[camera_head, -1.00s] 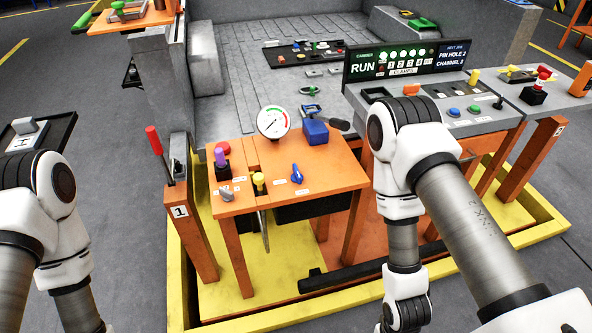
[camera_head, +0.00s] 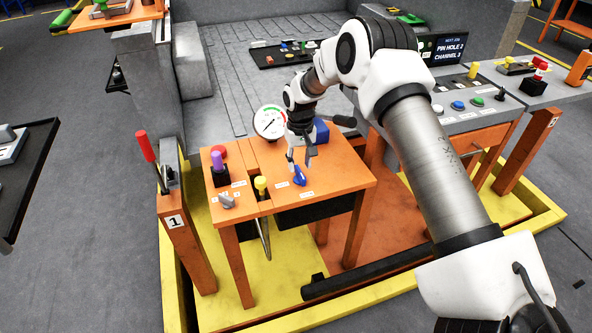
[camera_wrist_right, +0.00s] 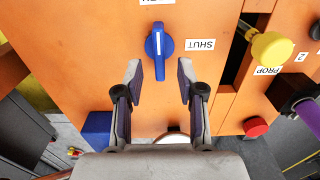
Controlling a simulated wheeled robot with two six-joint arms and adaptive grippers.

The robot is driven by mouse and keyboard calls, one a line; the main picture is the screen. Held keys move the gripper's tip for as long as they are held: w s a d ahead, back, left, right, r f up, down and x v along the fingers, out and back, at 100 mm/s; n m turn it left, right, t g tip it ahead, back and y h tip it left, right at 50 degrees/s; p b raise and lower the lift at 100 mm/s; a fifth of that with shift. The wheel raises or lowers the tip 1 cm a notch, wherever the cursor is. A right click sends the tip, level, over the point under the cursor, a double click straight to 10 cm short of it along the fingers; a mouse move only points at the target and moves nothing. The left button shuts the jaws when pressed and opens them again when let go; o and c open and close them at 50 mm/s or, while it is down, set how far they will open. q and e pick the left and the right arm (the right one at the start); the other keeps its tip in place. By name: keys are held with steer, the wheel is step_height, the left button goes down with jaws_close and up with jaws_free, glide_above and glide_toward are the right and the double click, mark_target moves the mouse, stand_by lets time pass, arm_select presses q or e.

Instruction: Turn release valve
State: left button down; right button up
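The blue valve handle (camera_head: 299,175) is on the orange table top (camera_head: 345,172), beside small white labels. In the right wrist view the blue handle (camera_wrist_right: 158,44) is upright in the picture, with a label reading SHUT to its right. My right gripper (camera_head: 300,160) is above the table just behind the handle. My left gripper is not in view.
A yellow knob (camera_head: 261,184), a purple knob (camera_head: 217,160), a grey knob (camera_head: 227,200) and a red button (camera_head: 219,151) are left of the handle. A pressure gauge (camera_head: 269,122) and a blue block (camera_head: 321,131) stand behind. A red lever (camera_head: 146,147) rises at the left post.

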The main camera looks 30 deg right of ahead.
mark_target(300, 172)
step_height(300, 172, down, 3)
steer(key=shift+f, duration=0.15)
steer(key=shift+s, duration=0.1)
jaws_close()
steer(key=shift+n, duration=0.5)
steer(key=n, duration=0.3)
steer(key=shift+p, duration=0.3)
steer(key=n, duration=1.4)
steer(key=shift+b, duration=0.35)
